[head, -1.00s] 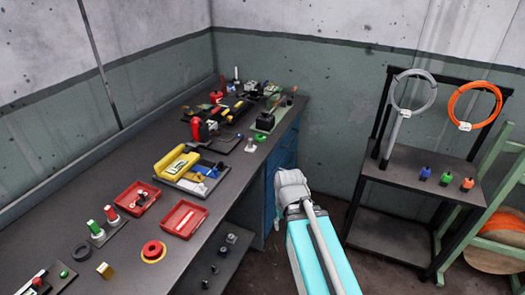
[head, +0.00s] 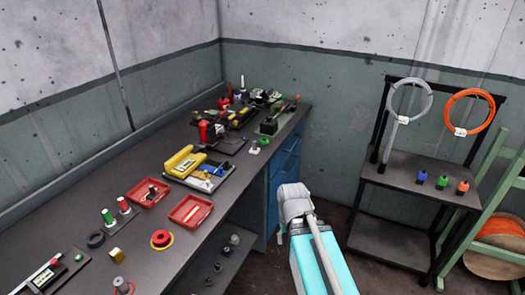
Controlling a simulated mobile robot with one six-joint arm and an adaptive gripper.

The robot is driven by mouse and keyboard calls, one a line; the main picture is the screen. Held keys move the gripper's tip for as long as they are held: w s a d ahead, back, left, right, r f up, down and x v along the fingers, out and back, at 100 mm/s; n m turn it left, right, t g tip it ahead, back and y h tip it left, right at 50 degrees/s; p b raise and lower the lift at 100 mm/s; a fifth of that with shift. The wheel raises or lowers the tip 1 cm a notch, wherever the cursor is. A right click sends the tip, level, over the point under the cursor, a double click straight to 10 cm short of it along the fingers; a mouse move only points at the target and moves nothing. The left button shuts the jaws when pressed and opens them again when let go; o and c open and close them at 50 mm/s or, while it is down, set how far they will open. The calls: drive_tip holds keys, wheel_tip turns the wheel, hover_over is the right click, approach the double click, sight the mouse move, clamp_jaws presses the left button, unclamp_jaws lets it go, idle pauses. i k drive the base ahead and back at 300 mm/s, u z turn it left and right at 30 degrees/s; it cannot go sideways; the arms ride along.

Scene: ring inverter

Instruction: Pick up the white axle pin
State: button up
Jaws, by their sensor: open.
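A small white pin-like piece (head: 192,213) lies in the nearer red tray (head: 176,218) on the dark workbench. It may be the white axle pin, but it is too small to be sure. A second red tray (head: 134,195), to its left, holds small dark and pale pieces. My arm, cyan with a light grey joint, shows at the lower middle, to the right of the bench. My gripper's fingers do not show.
On the workbench (head: 75,222) stand a yellow device (head: 184,158), a red ring part (head: 161,238), a black ring (head: 96,240) and green-capped posts (head: 108,216). A black shelf rack (head: 410,180) with cable coils stands right. Floor shows between bench and rack.

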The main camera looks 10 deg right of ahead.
sight(255, 150)
drive_tip(key=u, duration=0.1)
drive_tip(key=i, duration=0.95)
drive_tip(key=z, duration=0.05)
